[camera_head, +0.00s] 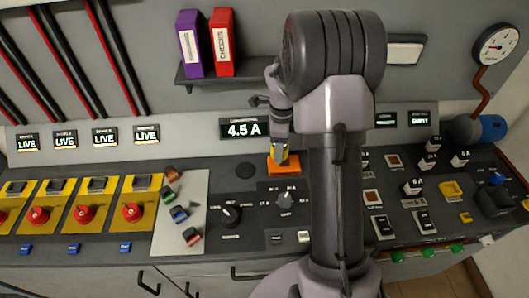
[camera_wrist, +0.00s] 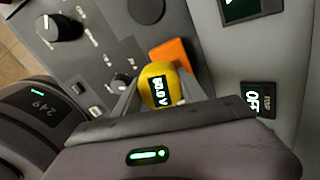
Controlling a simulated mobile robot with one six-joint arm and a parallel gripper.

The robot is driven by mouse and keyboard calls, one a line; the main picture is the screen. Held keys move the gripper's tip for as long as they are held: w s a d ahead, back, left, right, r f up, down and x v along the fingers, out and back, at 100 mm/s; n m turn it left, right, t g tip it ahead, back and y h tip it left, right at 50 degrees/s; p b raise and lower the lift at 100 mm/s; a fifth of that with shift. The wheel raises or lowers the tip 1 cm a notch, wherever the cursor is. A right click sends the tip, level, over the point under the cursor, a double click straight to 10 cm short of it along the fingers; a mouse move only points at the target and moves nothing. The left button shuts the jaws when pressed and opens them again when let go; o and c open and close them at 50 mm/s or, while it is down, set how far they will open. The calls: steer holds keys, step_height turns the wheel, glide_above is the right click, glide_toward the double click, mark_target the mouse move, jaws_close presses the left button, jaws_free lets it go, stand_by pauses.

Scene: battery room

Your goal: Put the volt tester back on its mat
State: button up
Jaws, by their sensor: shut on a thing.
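The volt tester (camera_wrist: 158,86) is yellow with a small dark display reading about 50.0 V. In the wrist view it sits between the two fingers of my gripper (camera_wrist: 155,95), which is shut on it. In the head view my gripper (camera_head: 282,150) points down at the console, and only a little yellow of the tester shows. An orange pad or block (camera_head: 285,168) lies right below it, and also shows just beyond the tester in the wrist view (camera_wrist: 172,52). I cannot tell whether the tester touches it.
A dark round disc (camera_head: 244,171) lies left of the orange piece. Black knobs (camera_head: 230,213) stand on the console in front. A pale panel with small coloured pieces (camera_head: 180,215) is further left. A shelf with purple (camera_head: 190,45) and red (camera_head: 223,42) binders is above.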

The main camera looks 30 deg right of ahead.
steer(key=s+a+f+n, duration=0.3)
steer(key=s+a, duration=0.5)
steer(key=a, duration=0.4)
steer(key=w+d, duration=0.1)
steer(key=w, duration=0.4)
steer(key=w+f+b, duration=0.1)
steer(key=w, duration=0.3)
steer(key=w+d+f, duration=0.1)
steer(key=w, duration=0.4)
steer(key=shift+w+d, duration=0.3)
steer(key=shift+d, duration=0.05)
steer(key=f+b, duration=0.1)
steer(key=f, duration=0.1)
steer(key=f+b, duration=0.1)
steer(key=shift+w+f, duration=0.2)
steer(key=shift+f, duration=0.15)
steer(key=shift+r, duration=0.1)
steer(key=o, duration=1.2)
